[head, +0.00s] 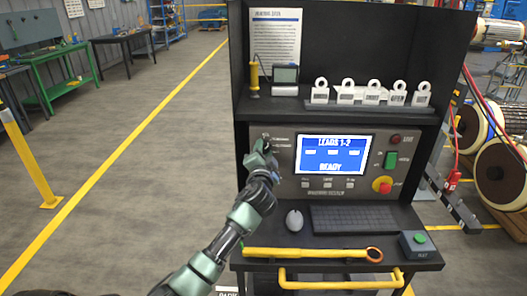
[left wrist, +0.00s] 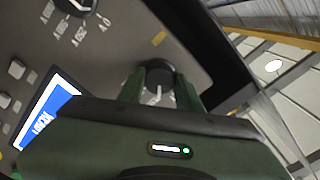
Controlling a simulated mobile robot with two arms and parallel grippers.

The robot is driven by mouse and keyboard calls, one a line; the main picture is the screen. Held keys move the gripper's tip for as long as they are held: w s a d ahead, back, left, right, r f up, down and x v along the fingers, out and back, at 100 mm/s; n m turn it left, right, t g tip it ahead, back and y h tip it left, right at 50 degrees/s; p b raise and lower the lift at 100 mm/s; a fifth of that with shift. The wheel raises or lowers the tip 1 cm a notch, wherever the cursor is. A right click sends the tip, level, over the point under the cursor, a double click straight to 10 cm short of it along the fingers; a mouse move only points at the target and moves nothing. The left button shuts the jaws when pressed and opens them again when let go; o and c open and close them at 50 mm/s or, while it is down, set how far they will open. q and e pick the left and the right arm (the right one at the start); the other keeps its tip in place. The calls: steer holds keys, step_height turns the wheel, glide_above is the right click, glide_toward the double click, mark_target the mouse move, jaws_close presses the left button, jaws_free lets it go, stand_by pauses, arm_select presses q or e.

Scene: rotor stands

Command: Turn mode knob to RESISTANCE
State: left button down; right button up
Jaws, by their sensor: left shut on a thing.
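The test console's grey panel (head: 292,180) faces me, with a blue screen (head: 333,153) reading LEADS 1-2 and READY. My left gripper (head: 263,152) is at the panel's upper left, beside small white labels too small to read. In the left wrist view, my left gripper (left wrist: 158,92) is shut on a dark round knob (left wrist: 158,72), one green finger on each side. A white mark shows at the knob's near side; its setting cannot be read. A second dark knob (left wrist: 77,5) with white labels around it is at the top left, partly cut off. My right gripper is not in view.
Open floor lies left.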

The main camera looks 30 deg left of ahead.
arm_select(q)
steer(key=c, duration=1)
jaws_free()
steer(key=shift+w+r, duration=0.1)
steer(key=shift+o, duration=0.2)
steer(key=b+v, duration=0.1)
steer(key=v, duration=0.6)
steer(key=shift+s+d, duration=0.25)
steer(key=shift+s, duration=0.05)
